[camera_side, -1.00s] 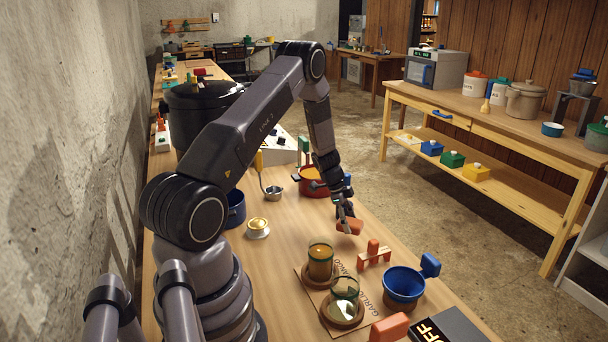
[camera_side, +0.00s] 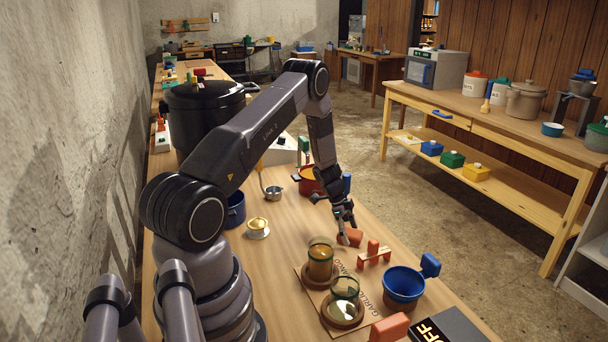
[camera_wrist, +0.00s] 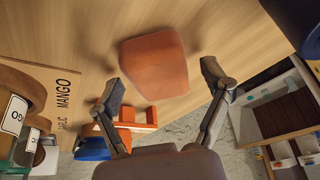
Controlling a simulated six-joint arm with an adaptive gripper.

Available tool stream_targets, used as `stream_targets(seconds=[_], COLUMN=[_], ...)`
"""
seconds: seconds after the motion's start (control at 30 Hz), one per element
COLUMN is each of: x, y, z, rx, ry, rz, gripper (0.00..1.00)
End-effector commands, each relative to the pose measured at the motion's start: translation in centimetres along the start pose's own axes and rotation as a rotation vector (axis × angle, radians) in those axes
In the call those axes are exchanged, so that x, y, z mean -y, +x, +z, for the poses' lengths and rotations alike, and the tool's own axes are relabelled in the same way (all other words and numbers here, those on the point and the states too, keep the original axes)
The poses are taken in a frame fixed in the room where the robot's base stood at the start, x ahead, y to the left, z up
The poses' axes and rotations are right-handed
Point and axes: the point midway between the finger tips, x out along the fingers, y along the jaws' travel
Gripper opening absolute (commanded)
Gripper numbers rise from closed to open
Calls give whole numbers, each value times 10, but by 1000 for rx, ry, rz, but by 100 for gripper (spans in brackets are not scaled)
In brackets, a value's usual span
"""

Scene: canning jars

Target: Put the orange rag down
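The orange rag (camera_side: 350,238) lies on the wooden table, beside the orange rack. In the wrist view the rag (camera_wrist: 155,66) is a rounded, folded block lying ahead of the fingertips. My gripper (camera_side: 347,229) is just above the rag in the side view. Its two fingers stand wide apart in the wrist view (camera_wrist: 162,84), with clear gaps to the rag and nothing between them. The rag's underside is hidden.
A small orange rack (camera_side: 374,254) and a blue funnel (camera_side: 404,284) stand close to the rag. Two jars (camera_side: 320,262) stand on a board marked MANGO and GARLIC. A red pot (camera_side: 308,182) is behind. The table's right edge is near.

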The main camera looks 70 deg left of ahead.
Motion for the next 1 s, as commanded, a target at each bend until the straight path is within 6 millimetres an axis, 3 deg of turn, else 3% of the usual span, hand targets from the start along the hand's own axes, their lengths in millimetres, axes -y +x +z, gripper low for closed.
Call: stream_targets(seconds=[0.37,0.8,1.0], x=[1,1,1], y=[-10,-100,-122], z=[-2,-1,-3], rx=[-1,0,-1], ry=[-1,0,1], rz=[-2,-3,-7], gripper=[79,79,79])
